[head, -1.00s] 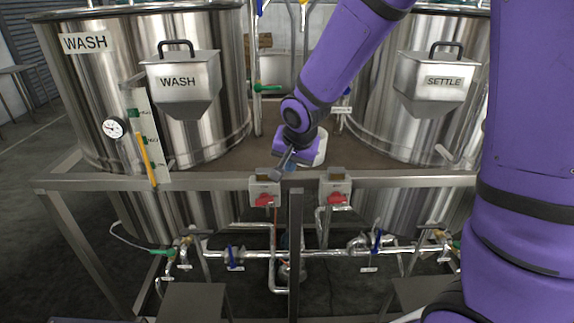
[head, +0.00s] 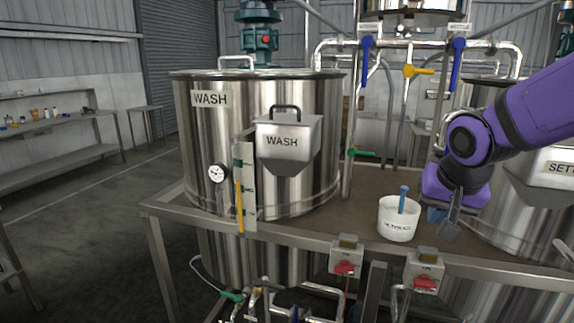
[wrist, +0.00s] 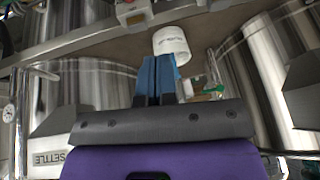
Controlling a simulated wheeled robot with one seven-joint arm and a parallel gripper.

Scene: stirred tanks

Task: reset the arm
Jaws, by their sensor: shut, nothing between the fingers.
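My purple arm comes in from the right in the head view. My gripper (head: 449,228) hangs in front of the settle tank, to the right of a white tub. In the wrist view my gripper's blue fingers (wrist: 157,76) are together with nothing between them. The white tub (head: 397,222) stands on the platform with a blue handle sticking up out of it. It also shows in the wrist view (wrist: 171,45), just beyond the fingertips and apart from them.
The steel wash tank (head: 215,150) with its hopper (head: 288,145) stands at the left. The settle tank (head: 530,215) is partly behind my arm. Two switch boxes with red switches (head: 345,268) sit on the platform's front rail. Pipes with blue and yellow valve handles (head: 418,71) run above.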

